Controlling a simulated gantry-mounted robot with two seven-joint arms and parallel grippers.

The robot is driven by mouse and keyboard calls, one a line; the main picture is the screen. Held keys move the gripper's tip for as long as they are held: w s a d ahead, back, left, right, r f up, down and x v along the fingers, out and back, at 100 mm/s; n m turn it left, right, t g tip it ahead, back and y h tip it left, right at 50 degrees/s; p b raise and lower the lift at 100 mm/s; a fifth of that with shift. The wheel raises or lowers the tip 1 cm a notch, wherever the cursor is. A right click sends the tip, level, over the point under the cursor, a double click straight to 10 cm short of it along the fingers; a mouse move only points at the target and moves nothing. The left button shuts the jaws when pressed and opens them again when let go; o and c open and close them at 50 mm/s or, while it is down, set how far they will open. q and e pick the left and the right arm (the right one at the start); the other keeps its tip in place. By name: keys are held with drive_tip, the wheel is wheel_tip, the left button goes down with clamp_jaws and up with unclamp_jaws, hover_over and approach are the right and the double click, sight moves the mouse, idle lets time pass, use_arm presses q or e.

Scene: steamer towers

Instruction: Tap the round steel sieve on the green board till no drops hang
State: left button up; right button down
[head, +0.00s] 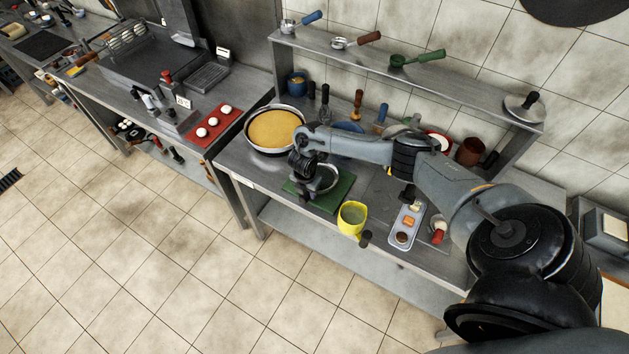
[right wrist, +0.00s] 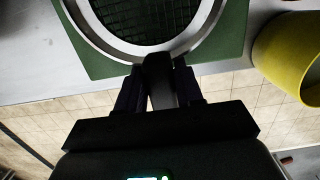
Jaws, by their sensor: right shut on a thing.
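The round steel sieve (head: 330,176) is over the green board (head: 343,194) on the steel table, below my right forearm. In the right wrist view its pale rim (right wrist: 207,38) and dark mesh fill the top, with the green board (right wrist: 76,42) behind it. My right gripper (head: 315,189) is shut on the sieve's dark handle (right wrist: 158,78). The sieve looks roughly level with the board; I cannot tell whether it touches it. Drops on the mesh are too small to make out. My left gripper is not in view.
A yellow pot (head: 352,218) stands just right of the board. A large round pan with yellow content (head: 274,130) stands behind left. A tray with small food pieces (head: 406,226) lies farther right. A shelf (head: 460,98) with ladles runs behind my arm.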

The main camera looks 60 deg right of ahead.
drive_tip(key=shift+r, duration=0.1)
drive_tip(key=shift+r+p, duration=0.3)
drive_tip(key=shift+p, duration=0.15)
idle(0.4)
wheel_tip(320, 180, up, 4)
drive_tip(key=p, duration=0.4)
idle(0.9)
